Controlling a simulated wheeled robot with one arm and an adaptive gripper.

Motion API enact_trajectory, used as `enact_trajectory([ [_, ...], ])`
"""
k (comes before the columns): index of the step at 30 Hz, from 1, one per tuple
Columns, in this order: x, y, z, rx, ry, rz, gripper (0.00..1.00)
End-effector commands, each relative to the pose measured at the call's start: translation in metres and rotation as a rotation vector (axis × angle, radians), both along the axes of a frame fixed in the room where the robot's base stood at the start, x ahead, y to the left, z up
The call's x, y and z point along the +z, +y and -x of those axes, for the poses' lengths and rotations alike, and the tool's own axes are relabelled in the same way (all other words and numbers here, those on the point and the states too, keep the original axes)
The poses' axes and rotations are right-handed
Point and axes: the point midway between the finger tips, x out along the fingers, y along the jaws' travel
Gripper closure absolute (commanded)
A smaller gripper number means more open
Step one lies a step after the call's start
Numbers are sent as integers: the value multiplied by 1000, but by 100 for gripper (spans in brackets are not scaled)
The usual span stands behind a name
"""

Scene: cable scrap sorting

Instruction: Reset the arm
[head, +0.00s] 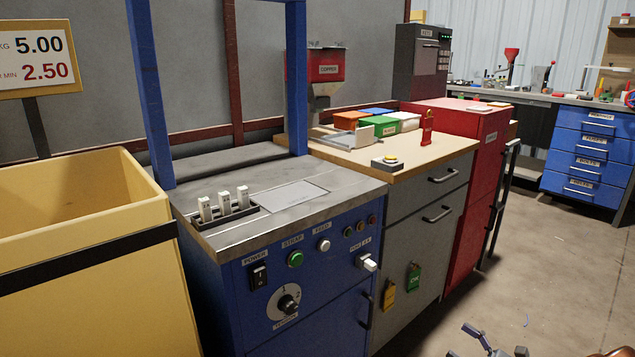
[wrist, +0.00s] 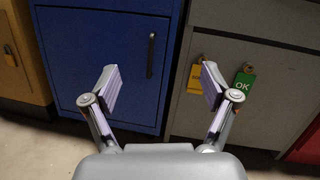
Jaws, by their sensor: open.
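My gripper (wrist: 160,88) is open and empty in the wrist view, its two fingers spread wide. It faces the lower fronts of the blue machine cabinet (wrist: 70,55) and the grey cabinet (wrist: 225,75), touching neither as far as I can see. In the head view only the tips of my gripper (head: 490,343) show at the bottom edge, low over the floor and right of the grey cabinet (head: 400,245).
A yellow bin (head: 80,240) stands left of the blue machine (head: 240,280). A red cabinet (head: 480,160) stands beyond the grey one. Yellow and green tags (head: 413,278) hang on the grey front. Blue drawers (head: 590,150) stand at the back right. Open floor (head: 560,250) lies at right.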

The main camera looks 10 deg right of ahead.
Motion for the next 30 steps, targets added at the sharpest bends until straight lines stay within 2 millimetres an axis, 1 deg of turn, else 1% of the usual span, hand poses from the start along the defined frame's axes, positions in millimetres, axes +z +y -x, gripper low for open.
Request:
enact_trajectory([
  [1,34,19,-9,57,-11,28,14],
  [2,45,30,-13,85,-15,43,14],
  [3,61,44,-17,125,-21,63,14],
  [5,84,66,-23,185,-27,92,14],
  [6,99,81,-25,224,-33,112,14],
  [8,121,103,-27,285,-44,147,14],
  [9,135,117,-28,324,-49,168,14],
  [11,156,138,-28,382,-59,204,14],
  [12,169,152,-27,422,-65,228,14],
  [14,187,173,-24,479,-72,262,14],
  [15,200,187,-21,518,-77,288,14],
  [20,245,237,-6,666,-101,398,14],
  [24,281,277,14,792,-122,492,14],
  [30,325,322,49,960,-154,645,14],
])
